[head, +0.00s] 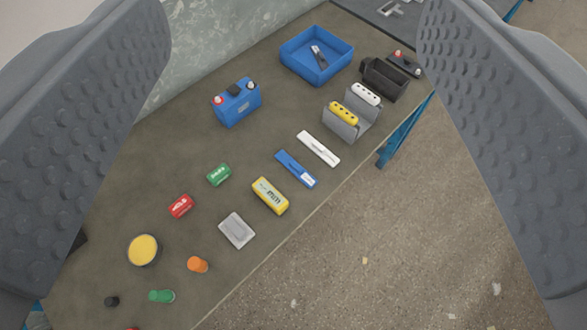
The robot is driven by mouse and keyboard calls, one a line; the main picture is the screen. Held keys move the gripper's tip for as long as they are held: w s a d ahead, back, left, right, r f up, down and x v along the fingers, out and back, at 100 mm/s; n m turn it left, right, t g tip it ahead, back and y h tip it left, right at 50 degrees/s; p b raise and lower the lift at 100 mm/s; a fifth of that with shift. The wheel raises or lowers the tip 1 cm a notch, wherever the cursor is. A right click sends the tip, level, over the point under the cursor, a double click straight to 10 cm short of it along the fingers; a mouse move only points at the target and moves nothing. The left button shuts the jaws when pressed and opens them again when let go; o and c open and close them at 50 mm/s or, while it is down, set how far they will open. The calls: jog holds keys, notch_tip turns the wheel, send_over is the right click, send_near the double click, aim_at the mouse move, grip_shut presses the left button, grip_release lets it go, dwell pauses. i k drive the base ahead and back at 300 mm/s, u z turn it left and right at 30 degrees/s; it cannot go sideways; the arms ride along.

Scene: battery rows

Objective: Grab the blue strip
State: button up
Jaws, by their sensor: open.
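The blue strip (296,169) lies flat on the dark table, near the middle of the head view. It is a flat bar with a pale label toward its lower right end. A white strip (318,149) lies beside it, up and to the right, and a yellow block (270,195) lies just below it. My gripper (293,150) is open, with its two grey dotted fingers wide apart at the left and right edges of the view. Nothing is between the fingers up close; the table shows well beyond them.
A blue battery (237,103), a blue tray (316,55) and a grey holder (351,122) with yellow and white pieces stand farther back. Green (219,174) and red (181,206) blocks and a grey piece (237,231) lie nearer. The table edge runs right of the strips.

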aim_at(303, 175)
jog(key=u, duration=2.15)
jog(key=k, duration=1.2)
jog(key=z, duration=0.85)
jog(key=i, duration=1)
jog(key=u, duration=0.05)
